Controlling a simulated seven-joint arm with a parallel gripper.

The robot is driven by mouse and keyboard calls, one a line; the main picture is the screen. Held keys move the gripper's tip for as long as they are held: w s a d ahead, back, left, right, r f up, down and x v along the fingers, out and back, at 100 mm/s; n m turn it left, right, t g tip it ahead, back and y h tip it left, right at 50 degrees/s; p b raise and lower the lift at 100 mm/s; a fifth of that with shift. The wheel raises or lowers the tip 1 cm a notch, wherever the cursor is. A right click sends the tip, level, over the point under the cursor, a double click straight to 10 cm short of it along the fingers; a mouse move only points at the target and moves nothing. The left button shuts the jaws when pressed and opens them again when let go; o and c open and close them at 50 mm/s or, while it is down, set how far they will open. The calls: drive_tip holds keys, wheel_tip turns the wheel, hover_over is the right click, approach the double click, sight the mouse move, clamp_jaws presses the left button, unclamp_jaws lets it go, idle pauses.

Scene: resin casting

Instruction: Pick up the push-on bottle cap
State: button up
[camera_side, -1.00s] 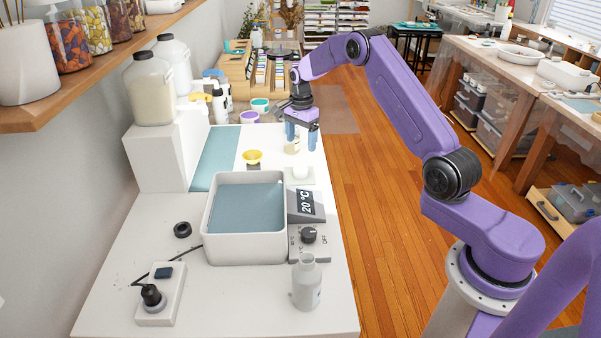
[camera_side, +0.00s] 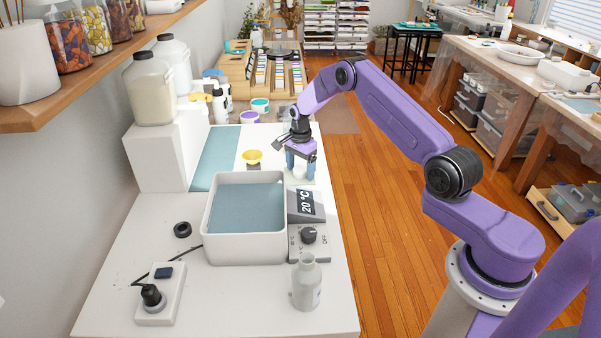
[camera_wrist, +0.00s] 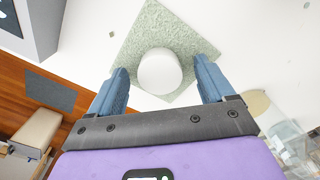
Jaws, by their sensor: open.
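The push-on bottle cap looks like a short white cylinder (camera_wrist: 159,72) on a speckled grey-green square pad (camera_wrist: 150,30). In the side view, the cap (camera_side: 299,174) shows only in part, between the blue fingers. My gripper (camera_side: 301,172) is directly above the cap, pointing down. In the wrist view, my open gripper (camera_wrist: 162,65) has one finger to each side of the cap, with a gap at both sides. I cannot tell exactly how far the fingertips reach down beside it. An open, pale bottle (camera_side: 306,284) stands at the front right of the bench.
The water bath (camera_side: 245,247) and its control box (camera_side: 309,240) stand just in front of the pad. A small yellow cup (camera_side: 252,157) is to the left, and tubs and bottles stand farther back. The bench edge is close on the right.

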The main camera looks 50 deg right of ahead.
drive_tip(key=c, duration=1.1)
drive_tip(key=shift+r, duration=0.9)
drive_tip(key=s+a+r, duration=0.4)
drive_tip(key=s+r, duration=0.7)
drive_tip(key=s, duration=0.2)
drive_tip(key=s+a+r+n, duration=0.2)
drive_tip(key=s+a+n, duration=0.1)
drive_tip(key=a, duration=0.6)
drive_tip(key=s+a+r+n, duration=0.2)
drive_tip(key=s+a+n, duration=0.1)
drive_tip(key=a, duration=0.7)
drive_tip(key=s+a+r+n, duration=0.2)
drive_tip(key=s+a+n, duration=0.4)
drive_tip(key=s+a, duration=0.4)
drive_tip(key=shift+s+r, duration=0.3)
drive_tip(key=shift+s, duration=0.8)
